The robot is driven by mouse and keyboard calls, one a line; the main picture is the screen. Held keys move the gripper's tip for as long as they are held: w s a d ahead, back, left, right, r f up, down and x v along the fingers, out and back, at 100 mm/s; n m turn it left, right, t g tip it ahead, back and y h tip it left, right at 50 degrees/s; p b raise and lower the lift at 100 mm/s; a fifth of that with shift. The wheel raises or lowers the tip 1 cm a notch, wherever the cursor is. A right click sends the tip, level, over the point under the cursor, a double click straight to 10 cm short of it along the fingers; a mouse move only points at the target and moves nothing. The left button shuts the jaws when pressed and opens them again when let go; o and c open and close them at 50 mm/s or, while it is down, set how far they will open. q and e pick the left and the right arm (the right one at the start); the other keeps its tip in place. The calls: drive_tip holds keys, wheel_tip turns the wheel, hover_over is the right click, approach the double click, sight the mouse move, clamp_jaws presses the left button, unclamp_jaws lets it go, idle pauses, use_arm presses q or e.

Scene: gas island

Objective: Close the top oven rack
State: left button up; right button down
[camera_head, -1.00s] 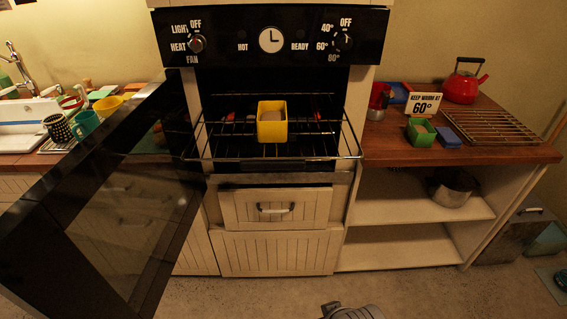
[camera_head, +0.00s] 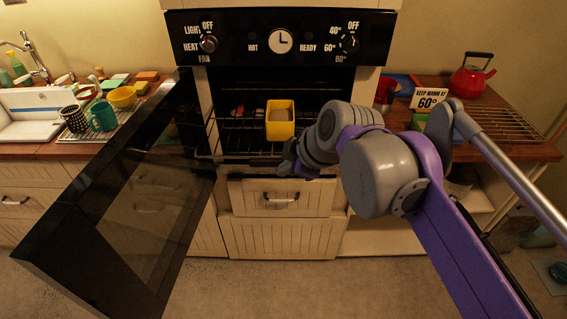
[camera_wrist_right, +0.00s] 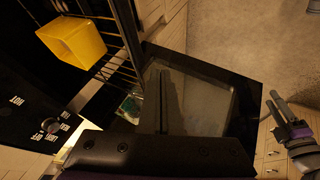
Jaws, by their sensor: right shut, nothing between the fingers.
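The top oven rack (camera_head: 232,160) is a wire shelf pulled out of the open oven, with its front rail past the oven mouth. A yellow square box (camera_head: 280,133) stands on it. The rack (camera_wrist_right: 126,30) and the box (camera_wrist_right: 72,43) also show in the right wrist view. My right gripper (camera_head: 286,165) is shut and empty at the rack's front, near the right part of the rail. My arm hides that part of the rail, so I cannot tell whether they touch. My left gripper (camera_wrist_right: 275,103) shows small at the right of the right wrist view; its jaws are unclear.
The black glass oven door (camera_head: 120,200) stands open to the left. Closed drawers (camera_head: 280,197) are below the oven. A right counter holds a red kettle (camera_head: 472,76) and a wire grid (camera_head: 500,124). A left counter holds cups and a yellow bowl (camera_head: 122,97). The floor in front is clear.

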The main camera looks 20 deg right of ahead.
sight(273, 164)
drive_tip(key=w+f, duration=0.4)
drive_tip(key=w, duration=0.1)
drive_tip(key=w+a+f, duration=0.1)
drive_tip(key=w+f, duration=0.1)
drive_tip(key=shift+w+f, duration=0.2)
drive_tip(key=shift+w+d, duration=0.15)
drive_tip(key=shift+w, duration=0.35)
drive_tip(key=shift+s, duration=0.1)
